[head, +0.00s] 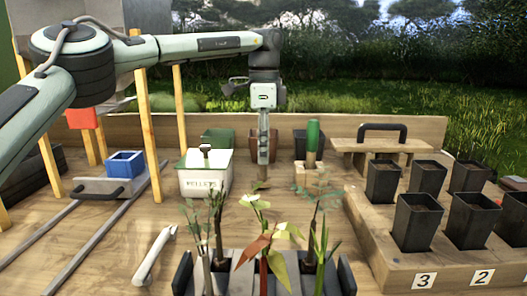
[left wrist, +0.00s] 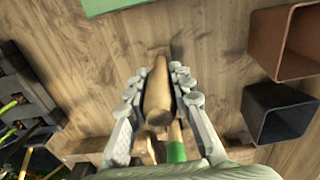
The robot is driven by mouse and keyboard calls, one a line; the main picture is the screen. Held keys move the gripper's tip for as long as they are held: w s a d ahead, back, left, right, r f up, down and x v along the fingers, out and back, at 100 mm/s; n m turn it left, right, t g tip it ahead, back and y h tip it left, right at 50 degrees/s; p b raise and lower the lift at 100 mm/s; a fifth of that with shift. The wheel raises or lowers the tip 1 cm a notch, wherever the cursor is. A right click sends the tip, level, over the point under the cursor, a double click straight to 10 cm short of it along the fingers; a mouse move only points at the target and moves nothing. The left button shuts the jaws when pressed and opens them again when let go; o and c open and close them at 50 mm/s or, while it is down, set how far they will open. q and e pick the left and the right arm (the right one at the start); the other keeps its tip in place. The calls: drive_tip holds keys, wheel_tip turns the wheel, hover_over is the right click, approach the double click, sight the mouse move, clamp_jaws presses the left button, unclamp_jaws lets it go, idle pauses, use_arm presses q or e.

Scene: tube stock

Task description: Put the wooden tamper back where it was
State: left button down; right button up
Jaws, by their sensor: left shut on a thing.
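My left gripper (head: 264,158) points straight down over the middle of the table, just left of the wooden block (head: 321,182). It is shut on the wooden tamper, whose lower end (head: 262,185) shows below the fingers. In the left wrist view the tamper (left wrist: 158,95) lies between the two fingers (left wrist: 154,92). A green-handled tool (head: 313,136) stands upright in the wooden block, and its green handle (left wrist: 176,150) shows close beside the gripper in the wrist view. The fingers hide most of the tamper in the head view. My right gripper is not in view.
A white pellet box (head: 205,182) stands left of the gripper. Behind are a green pot (head: 217,139), a brown pot (head: 257,142) and a dark pot (head: 300,146). Potted seedlings (head: 262,250) stand in front. A raised rack (head: 386,247) with several black pots fills the right.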

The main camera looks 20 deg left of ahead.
use_arm(q)
drive_tip(key=shift+f, duration=0.45)
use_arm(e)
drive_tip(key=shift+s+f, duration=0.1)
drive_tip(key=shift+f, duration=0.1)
use_arm(q)
drive_tip(key=shift+f, duration=0.1)
drive_tip(key=c, duration=1.5)
unclamp_jaws()
drive_tip(key=shift+o, duration=0.8)
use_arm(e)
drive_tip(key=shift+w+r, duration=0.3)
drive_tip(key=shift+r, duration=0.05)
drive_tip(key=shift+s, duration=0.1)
